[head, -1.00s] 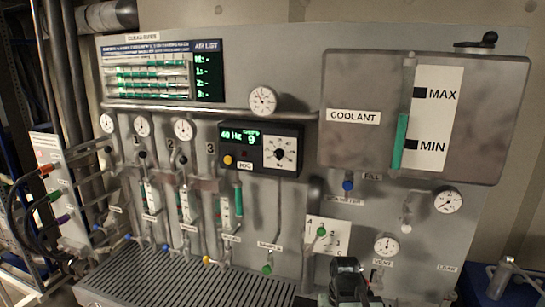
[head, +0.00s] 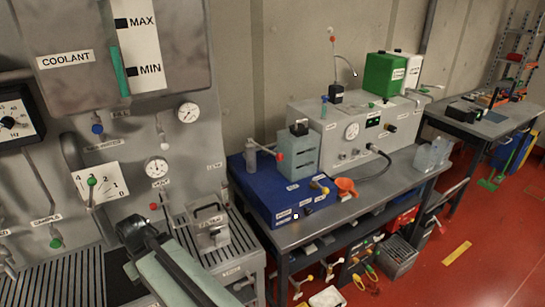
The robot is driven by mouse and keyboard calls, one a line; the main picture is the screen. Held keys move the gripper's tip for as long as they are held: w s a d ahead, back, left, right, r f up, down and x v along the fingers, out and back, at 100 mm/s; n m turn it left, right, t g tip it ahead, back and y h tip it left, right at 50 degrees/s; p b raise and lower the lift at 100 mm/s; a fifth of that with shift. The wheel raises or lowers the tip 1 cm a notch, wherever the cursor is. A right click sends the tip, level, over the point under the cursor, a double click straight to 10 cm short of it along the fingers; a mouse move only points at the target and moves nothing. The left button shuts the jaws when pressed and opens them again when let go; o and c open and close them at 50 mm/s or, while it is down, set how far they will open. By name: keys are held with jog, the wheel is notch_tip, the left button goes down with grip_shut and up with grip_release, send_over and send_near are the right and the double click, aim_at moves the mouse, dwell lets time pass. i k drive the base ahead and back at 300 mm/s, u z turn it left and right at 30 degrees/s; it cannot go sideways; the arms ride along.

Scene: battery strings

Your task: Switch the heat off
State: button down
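No label that reads heat can be made out in the head view, so I cannot tell which control is the heat switch. A blue box (head: 262,190) on the bench carries small labels and a small white square on its front. A pale grey-green unit (head: 298,155) with a red knob stands on it. A long grey machine (head: 335,137) behind has a dial, a small dark display and knobs. My gripper (head: 138,230) is at the lower left in front of the panel's grated ledge, apart from the bench. Its fingers are not clear enough to tell open or shut.
The coolant panel (head: 190,80) with gauges and valves fills the left. An orange item (head: 345,187) and a hose lie on the bench (head: 385,190). Clear bottles (head: 433,154) stand at its right end. Crates and tools sit below. The red floor (head: 470,220) at right is mostly open.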

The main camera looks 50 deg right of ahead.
aim_at(308, 212)
jog(key=z, duration=2.4)
jog(key=k, duration=0.75)
jog(key=u, duration=0.8)
jog(key=i, duration=1)
jog(key=z, duration=0.3)
